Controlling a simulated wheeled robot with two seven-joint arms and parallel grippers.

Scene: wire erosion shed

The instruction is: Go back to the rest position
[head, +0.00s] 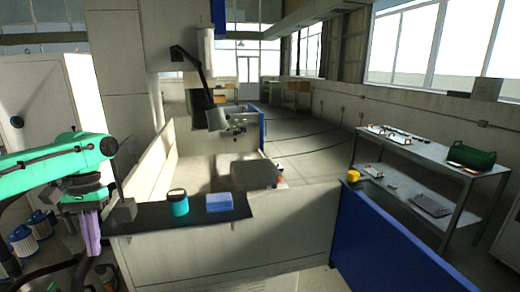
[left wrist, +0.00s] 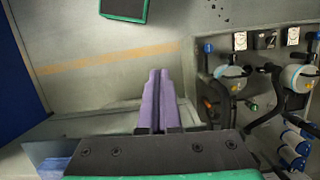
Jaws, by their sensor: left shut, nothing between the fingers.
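My left arm comes in from the left in the head view, in green. Its left gripper (head: 90,235) points down, with purple fingers pressed together and nothing between them. It hangs left of the dark ledge that carries a teal container and a blue block. In the left wrist view the gripper (left wrist: 160,98) shows its two purple fingers side by side, shut and empty above the floor. My right gripper is in neither view.
The dark ledge (head: 145,216) holds a teal container (head: 178,204) and a blue block (head: 219,202). Blue-and-white canisters (head: 22,240) stand lower left, close to the left gripper. A metal table (head: 405,155) stands right. Open floor (head: 310,135) lies behind.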

